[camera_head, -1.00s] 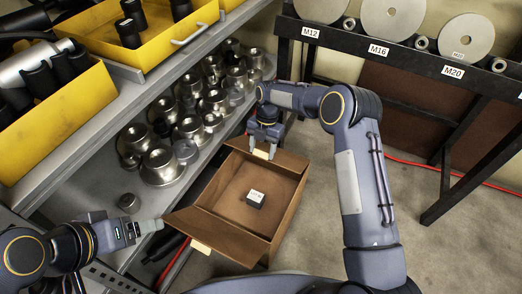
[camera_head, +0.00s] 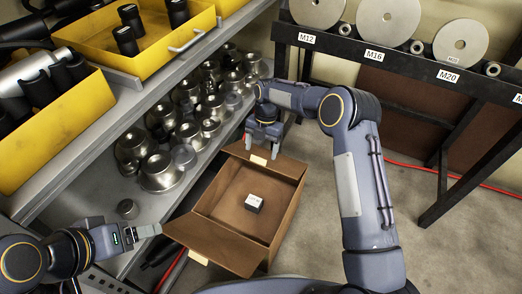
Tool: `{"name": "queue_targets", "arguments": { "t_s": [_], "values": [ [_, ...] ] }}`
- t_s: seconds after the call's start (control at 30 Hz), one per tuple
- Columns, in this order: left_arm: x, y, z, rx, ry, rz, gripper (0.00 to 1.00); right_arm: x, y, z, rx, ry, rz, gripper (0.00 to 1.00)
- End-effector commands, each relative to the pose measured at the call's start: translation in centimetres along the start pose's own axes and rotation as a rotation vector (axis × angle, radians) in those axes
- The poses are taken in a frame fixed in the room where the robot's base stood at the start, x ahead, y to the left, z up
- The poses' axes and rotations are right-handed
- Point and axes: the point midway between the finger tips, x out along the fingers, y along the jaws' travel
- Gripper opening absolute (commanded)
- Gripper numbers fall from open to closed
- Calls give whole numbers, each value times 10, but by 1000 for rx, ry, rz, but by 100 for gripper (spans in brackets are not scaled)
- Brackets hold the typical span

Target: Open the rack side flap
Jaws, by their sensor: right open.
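An open brown cardboard box (camera_head: 283,222) stands on the floor beside the rack (camera_head: 165,207). A small dark block with a white top (camera_head: 254,204) sits inside. One flap (camera_head: 212,246) at the box's near left is folded outward and has a pale label. The far flap (camera_head: 283,166), also with a pale label, slopes outward. I cannot tell which flap counts as the rack side one. My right gripper (camera_head: 263,147) is open and empty, just above the far flap; contact is unclear. My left gripper (camera_head: 150,230) is just left of the near-left flap, seen edge-on, so its opening is unclear.
The rack's lower shelf holds several metal sockets (camera_head: 160,170). Its upper shelf holds yellow bins (camera_head: 55,130) with black sockets. A black stand (camera_head: 400,65) with metal discs is at the back right. Floor to the box's right is clear; a red cable (camera_head: 425,168) lies further back.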

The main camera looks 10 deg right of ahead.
Motion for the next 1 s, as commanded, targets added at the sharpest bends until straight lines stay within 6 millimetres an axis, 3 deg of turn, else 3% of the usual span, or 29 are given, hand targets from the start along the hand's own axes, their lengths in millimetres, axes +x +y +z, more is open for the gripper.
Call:
{"name": "queue_targets", "arguments": {
  "t_s": [0.1,0.3,0.67,0.77,0.87,1.0],
  "values": [
    [-9,4,-5,0,0,0,76,-27,0,0,1,-3,2,76],
    [-15,7,-8,0,0,0,76,-52,0,1,2,-3,2,76],
    [-15,7,-8,0,0,0,76,-57,0,1,1,-2,1,76],
    [-15,7,-8,0,0,0,76,-60,-2,1,12,-4,4,63],
    [-15,7,-8,0,0,0,76,-76,-10,-1,73,-16,22,50],
    [-15,7,-8,0,0,0,76,-121,-36,-11,278,-42,79,32]
  ]
}}
